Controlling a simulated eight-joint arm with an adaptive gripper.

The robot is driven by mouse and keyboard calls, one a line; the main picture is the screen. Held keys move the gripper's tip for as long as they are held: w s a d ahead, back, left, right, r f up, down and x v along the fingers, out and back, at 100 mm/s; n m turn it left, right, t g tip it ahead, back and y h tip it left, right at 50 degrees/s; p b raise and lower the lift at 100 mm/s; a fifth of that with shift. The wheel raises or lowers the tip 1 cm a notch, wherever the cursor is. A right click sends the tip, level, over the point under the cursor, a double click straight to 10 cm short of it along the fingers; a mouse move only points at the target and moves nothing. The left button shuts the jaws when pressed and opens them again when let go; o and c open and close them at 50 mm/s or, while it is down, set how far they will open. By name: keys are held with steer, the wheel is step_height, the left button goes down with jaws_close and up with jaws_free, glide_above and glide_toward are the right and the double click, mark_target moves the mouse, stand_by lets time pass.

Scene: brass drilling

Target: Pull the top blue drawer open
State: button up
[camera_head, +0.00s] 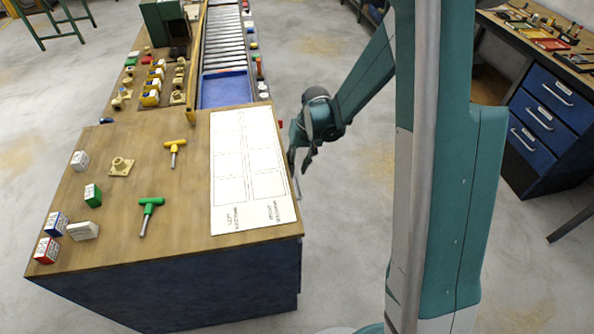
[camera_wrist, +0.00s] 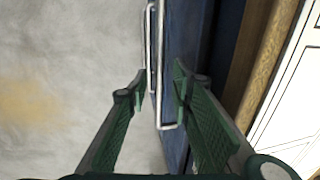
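My gripper (camera_head: 299,167) is beside the right edge of the wooden-topped workbench (camera_head: 180,233), pointing down. In the wrist view my gripper (camera_wrist: 161,84) is open, with one finger on each side of a silver bar handle (camera_wrist: 162,108). Gaps show between the fingers and the bar. This handle is on the blue drawer front (camera_wrist: 178,50), just below the bench top; the drawer looks shut. A second handle (camera_wrist: 150,60) shows further down, to its left in the wrist view. In the head view the drawer fronts are mostly hidden, with only a sliver of handle (camera_head: 297,187) visible.
The bench top holds a white marked sheet (camera_head: 247,165), a green T-handled tool (camera_head: 149,211), a yellow one (camera_head: 174,149) and small boxes. Another blue drawer cabinet (camera_head: 541,122) stands at the right. Bare floor (camera_head: 345,235) lies right of the bench.

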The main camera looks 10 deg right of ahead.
steer(key=shift+a+f, duration=0.1)
steer(key=shift+f, duration=0.45)
jaws_close()
steer(key=d+b, duration=0.1)
steer(key=d, duration=3.1)
steer(key=shift+b, duration=0.35)
jaws_free()
steer(key=shift+r, duration=0.1)
